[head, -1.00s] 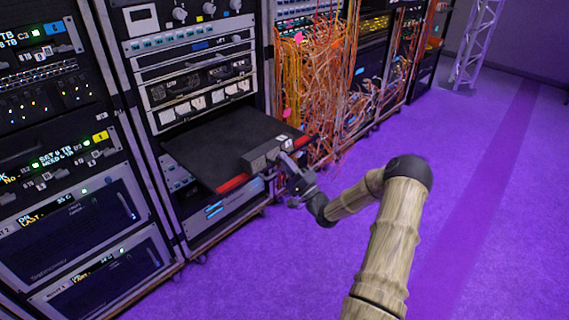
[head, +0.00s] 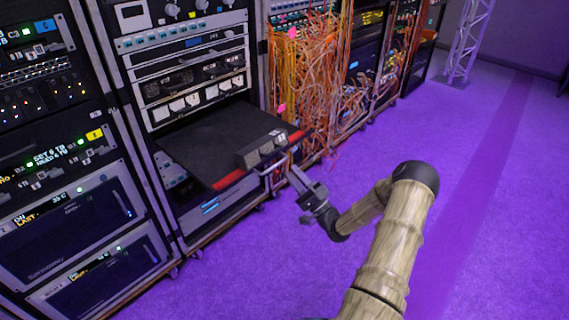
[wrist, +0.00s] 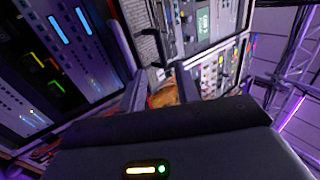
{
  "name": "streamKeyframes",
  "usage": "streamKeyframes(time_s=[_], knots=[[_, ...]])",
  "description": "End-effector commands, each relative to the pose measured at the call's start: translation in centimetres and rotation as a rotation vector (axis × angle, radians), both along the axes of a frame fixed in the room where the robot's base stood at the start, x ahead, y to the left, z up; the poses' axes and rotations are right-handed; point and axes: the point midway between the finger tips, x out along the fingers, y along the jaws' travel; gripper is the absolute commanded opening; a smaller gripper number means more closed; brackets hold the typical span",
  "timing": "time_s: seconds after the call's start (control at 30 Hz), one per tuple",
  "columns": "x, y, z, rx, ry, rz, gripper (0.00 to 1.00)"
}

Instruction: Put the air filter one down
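A small dark grey box with several light square faces, which I take as air filter one (head: 262,149), sits at the front edge of a pulled-out black shelf (head: 215,140). The shelf has a red strip and a handle along its front. My gripper (head: 296,178) is in front of the shelf, below and to the right of the box, apart from it. In the wrist view my gripper (wrist: 160,88) shows two spread fingers with nothing held between them. The box is not clearly visible in the wrist view.
Equipment racks (head: 190,60) stand left and behind the shelf. Tangled orange cables (head: 315,80) hang from the rack to its right. A truss tower (head: 466,40) stands at the back. The purple floor (head: 480,200) on the right is clear.

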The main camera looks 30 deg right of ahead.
Motion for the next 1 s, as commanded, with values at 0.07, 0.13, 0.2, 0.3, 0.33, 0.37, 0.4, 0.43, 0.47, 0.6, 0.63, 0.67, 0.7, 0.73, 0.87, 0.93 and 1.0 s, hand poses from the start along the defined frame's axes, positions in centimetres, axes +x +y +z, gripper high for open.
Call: streamKeyframes(time_s=[0.07,0.13,0.2,0.3,0.33,0.37,0.4,0.43,0.47,0.6,0.63,0.67,0.7,0.73,0.87,0.93,1.0], knots=[[-1.3,-0.6,-0.8,0.002,0.002,-0.002,0.32],[-2.2,-0.8,-1.4,0.001,0.002,-0.001,0.32],[-2.9,-1.1,-1.8,0.000,0.000,-0.001,0.32],[-3.4,-1.3,-2.1,0.000,-0.001,0.000,0.32],[-3.5,-1.3,-2.2,0.000,-0.001,0.000,0.32],[-3.6,-1.3,-2.2,0.000,-0.001,0.000,0.32],[-3.6,-1.3,-2.2,0.000,-0.001,0.001,0.32],[-3.6,-1.3,-2.3,0.000,-0.001,0.001,0.32],[-3.6,-1.3,-2.3,0.000,-0.001,0.001,0.32],[-3.6,-1.3,-2.2,0.000,-0.001,0.001,0.32],[-3.6,-1.3,-2.2,0.000,-0.001,0.001,0.32],[-3.6,-1.3,-2.2,0.000,-0.001,0.001,0.32],[-3.6,-1.3,-2.2,0.000,-0.001,0.001,0.32],[-3.6,-1.3,-2.2,0.000,-0.001,0.001,0.32],[-3.5,-1.3,-2.2,0.000,0.000,0.001,0.26],[-3.4,-1.1,-2.2,-0.008,0.004,0.001,0.12],[-2.9,-0.7,-2.1,-0.037,0.026,-0.001,0.00]])
